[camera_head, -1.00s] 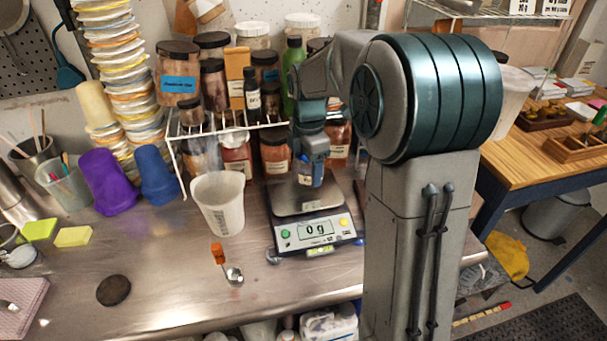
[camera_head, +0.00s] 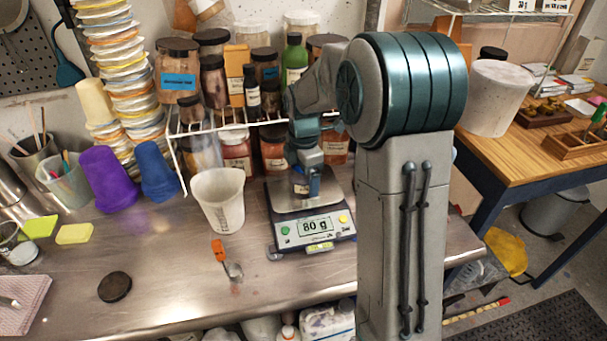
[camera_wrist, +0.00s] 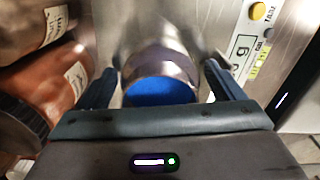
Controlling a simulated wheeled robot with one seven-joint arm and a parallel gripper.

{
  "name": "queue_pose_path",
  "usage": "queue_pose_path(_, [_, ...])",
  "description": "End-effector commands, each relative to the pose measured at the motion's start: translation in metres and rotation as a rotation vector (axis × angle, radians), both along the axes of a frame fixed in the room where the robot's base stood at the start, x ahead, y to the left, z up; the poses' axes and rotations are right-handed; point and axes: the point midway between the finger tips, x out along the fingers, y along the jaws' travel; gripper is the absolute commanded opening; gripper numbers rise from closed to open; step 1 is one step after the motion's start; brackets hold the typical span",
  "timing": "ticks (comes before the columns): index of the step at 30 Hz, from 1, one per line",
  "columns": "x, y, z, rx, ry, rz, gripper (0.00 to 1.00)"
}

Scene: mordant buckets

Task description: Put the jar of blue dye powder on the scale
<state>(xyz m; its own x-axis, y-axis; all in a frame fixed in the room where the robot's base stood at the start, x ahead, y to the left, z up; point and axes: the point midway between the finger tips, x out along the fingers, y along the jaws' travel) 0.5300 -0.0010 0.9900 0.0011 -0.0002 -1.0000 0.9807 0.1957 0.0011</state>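The jar of blue dye powder (camera_wrist: 161,90) is between my two fingers in the wrist view, its blue content facing the camera. In the head view the small jar (camera_head: 301,188) stands on the metal pan of the scale (camera_head: 287,243), mostly hidden by my gripper (camera_head: 305,172). The scale display reads 80 g. In the wrist view my gripper (camera_wrist: 160,72) has its fingers apart, with a narrow gap on each side of the jar. The scale (camera_wrist: 267,50) also shows at the right there.
A wire rack with several dye jars (camera_head: 236,152) stands close behind and left of the scale. A white tub (camera_head: 217,200) stands left of it. An orange-handled spoon (camera_head: 220,252) and a dark lid (camera_head: 115,287) lie in front on the steel table.

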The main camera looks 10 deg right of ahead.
Motion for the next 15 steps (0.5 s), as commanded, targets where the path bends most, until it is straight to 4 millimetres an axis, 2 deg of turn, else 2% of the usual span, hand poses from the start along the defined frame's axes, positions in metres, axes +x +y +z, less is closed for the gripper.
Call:
queue_pose_path(9, [0.000, 0.000, 0.003, 0.000, 0.000, 0.000, 0.89])
queue_pose_path(12, [0.000, 0.000, 0.010, 0.000, -0.002, 0.000, 0.89])
queue_pose_path(15, [0.001, 0.000, 0.027, 0.000, -0.005, -0.001, 0.89])
